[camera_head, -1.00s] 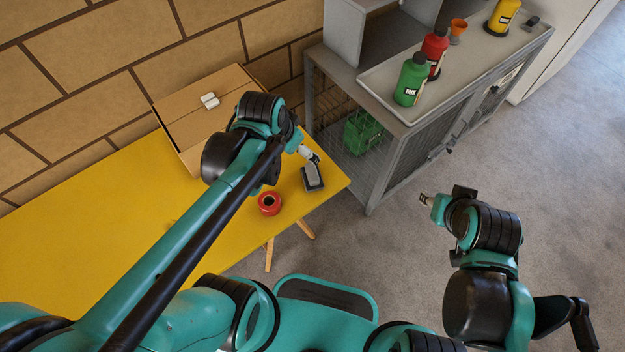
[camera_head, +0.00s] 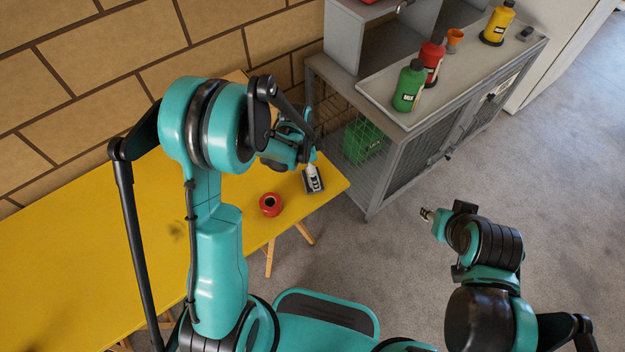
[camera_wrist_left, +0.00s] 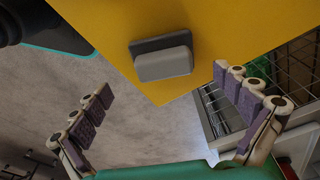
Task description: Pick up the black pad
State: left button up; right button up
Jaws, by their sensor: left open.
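The black pad (camera_wrist_left: 147,45) lies flat on the yellow table near its right corner. A grey block (camera_wrist_left: 165,64) sits against it in the left wrist view; I cannot tell whether the two are one piece. In the head view the pad (camera_head: 307,186) is partly covered by my left gripper (camera_head: 313,180). My left gripper is open and empty, its fingers (camera_wrist_left: 165,88) spread to either side in the wrist view, with the pad beyond them. My right gripper (camera_head: 427,214) is over the floor, away from the table, too small to read.
A red round object (camera_head: 270,204) stands on the yellow table (camera_head: 100,230), left of the pad. A grey mesh cabinet (camera_head: 375,207) stands close to the table's right corner, with green (camera_head: 409,86), red (camera_head: 432,62) and yellow (camera_head: 497,24) bottles on top. Open floor lies right.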

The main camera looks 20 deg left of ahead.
pick_arm(q)
jog(key=f, duration=0.1)
jog(key=f+b, duration=0.1)
jog(key=f, duration=0.1)
jog(key=f+b, duration=0.1)
jog(key=f, duration=0.1)
jog(key=shift+w, duration=0.4)
jog(key=shift+r, duration=0.15)
jog(key=shift+c, duration=0.6)
jog(key=c, duration=1.2)
jog(key=shift+r+p, duration=0.3)
jog(key=shift+r, duration=0.2)
jog(key=r+p, duration=0.1)
jog(key=r, duration=0.1)
jog(key=d+r, duration=0.1)
jog(key=r, duration=0.1)
jog(key=shift+s+p, duration=0.15)
jog(key=shift+p, duration=0.25)
jog(key=s+d+r+p, duration=0.1)
jog(key=d+r, duration=0.1)
jog(key=d, duration=0.1)
jog(key=s+d+r, duration=0.1)
jog(key=d+r, duration=0.1)
jog(key=d, duration=0.2)
jog(key=d+r+p, duration=0.1)
jog(key=d+r, duration=0.1)
jog(key=d, duration=0.1)
jog(key=shift+s+d+p, duration=0.2)
jog(key=shift+s+p, duration=0.15)
jog(key=shift+s, duration=0.05)
